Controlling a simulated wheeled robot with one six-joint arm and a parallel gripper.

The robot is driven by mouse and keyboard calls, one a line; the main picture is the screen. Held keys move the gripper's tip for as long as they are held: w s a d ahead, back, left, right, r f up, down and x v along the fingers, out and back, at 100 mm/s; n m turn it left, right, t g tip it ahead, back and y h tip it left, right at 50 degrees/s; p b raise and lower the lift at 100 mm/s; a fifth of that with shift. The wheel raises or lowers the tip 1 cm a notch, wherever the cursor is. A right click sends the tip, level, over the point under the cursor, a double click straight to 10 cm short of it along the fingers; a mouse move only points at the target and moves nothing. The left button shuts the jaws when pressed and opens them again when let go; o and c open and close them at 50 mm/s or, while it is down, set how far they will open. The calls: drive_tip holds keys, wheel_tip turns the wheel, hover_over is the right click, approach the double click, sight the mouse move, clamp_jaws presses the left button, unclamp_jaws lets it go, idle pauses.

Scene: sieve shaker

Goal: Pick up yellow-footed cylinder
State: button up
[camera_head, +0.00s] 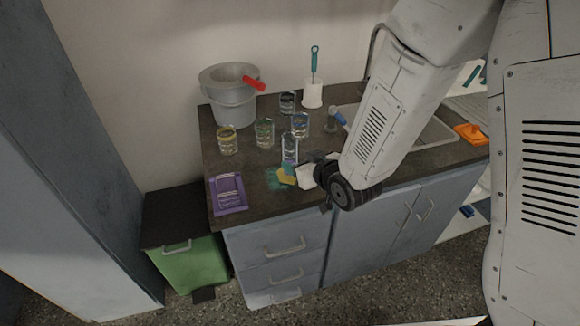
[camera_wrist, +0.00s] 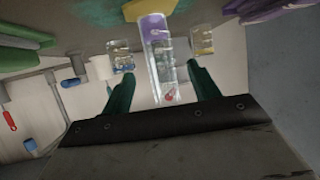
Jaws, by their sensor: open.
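The yellow-footed cylinder (camera_head: 289,150) stands upright on the dark counter near its front edge. It is tall and clear, with a purplish lower part and a yellow foot (camera_head: 286,176). In the wrist view the cylinder (camera_wrist: 160,55) shows in the middle, its yellow foot at the top edge of the picture. My gripper (camera_wrist: 161,77) is open, with one green finger to each side of the cylinder in that view. Whether the cylinder lies between the fingers or beyond them, I cannot tell. In the head view my wrist is just right of the cylinder and the fingers are mostly hidden.
Several glass beakers, including a yellowish one (camera_head: 228,141) and a green one (camera_head: 264,133), stand behind and left. A grey bucket (camera_head: 229,100), a brush holder (camera_head: 312,95) and a sink (camera_head: 425,132) are on the counter.

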sight(287, 153)
drive_tip(key=shift+w+a+f, duration=0.2)
drive_tip(key=shift+a+f, duration=0.2)
drive_tip(key=shift+a, duration=0.1)
drive_tip(key=x, duration=0.7)
drive_tip(key=shift+w+d+r, duration=0.2)
drive_tip(key=shift+w+r, duration=0.15)
drive_tip(key=shift+w, duration=0.05)
drive_tip(key=shift+c, duration=0.3)
drive_tip(key=c, duration=1.1)
drive_tip(key=shift+r, duration=0.1)
